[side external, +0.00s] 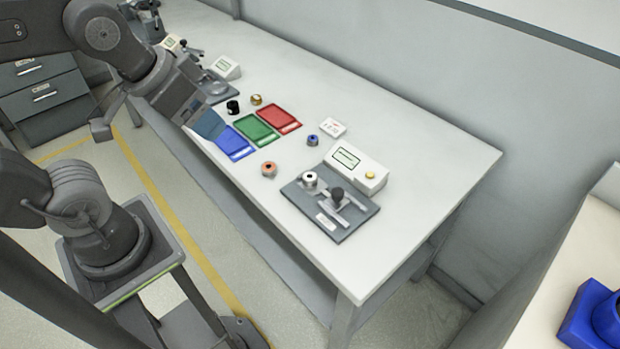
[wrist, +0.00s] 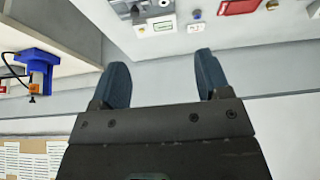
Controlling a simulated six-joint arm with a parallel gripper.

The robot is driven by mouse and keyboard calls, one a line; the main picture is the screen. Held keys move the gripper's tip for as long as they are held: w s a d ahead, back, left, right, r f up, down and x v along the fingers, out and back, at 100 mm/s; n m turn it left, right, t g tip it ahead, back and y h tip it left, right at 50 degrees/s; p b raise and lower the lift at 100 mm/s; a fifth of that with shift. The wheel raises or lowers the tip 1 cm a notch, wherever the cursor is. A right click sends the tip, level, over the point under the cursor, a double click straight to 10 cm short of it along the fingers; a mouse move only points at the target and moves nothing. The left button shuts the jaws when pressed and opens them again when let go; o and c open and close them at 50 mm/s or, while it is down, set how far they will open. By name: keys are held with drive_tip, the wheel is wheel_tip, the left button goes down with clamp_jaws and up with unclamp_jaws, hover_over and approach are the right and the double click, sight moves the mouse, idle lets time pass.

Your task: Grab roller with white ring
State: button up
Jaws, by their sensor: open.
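The roller with the white ring (side external: 310,179) stands on the left part of a dark grey fixture plate (side external: 335,232) near the right end of the bench. My gripper (side external: 211,127) is above the blue tray's left side in the side view, apart from the roller and to its left. In the wrist view my gripper (wrist: 161,66) has its two blue-grey fingers spread with nothing between them. There the fixture is only partly in view at the top edge, and I cannot make out the white-ringed roller clearly.
An orange-ringed roller (side external: 269,169) and a blue roller (side external: 312,140) stand near the fixture. Blue (side external: 235,144), green (side external: 256,130) and red (side external: 279,119) trays lie left of them. Black (side external: 233,107) and gold (side external: 257,99) rollers stand behind. A display box (side external: 357,169) adjoins the fixture.

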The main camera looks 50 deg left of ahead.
drive_tip(key=shift+w, duration=0.1)
drive_tip(key=n+g, duration=0.6)
drive_tip(key=n, duration=1.2)
hover_over(310, 176)
wheel_tip(310, 176, down, 15)
wheel_tip(310, 176, down, 8)
drive_tip(key=shift+r, duration=0.25)
drive_tip(key=shift+f, duration=2.85)
drive_tip(key=shift+c, duration=0.3)
drive_tip(key=c, duration=1.1)
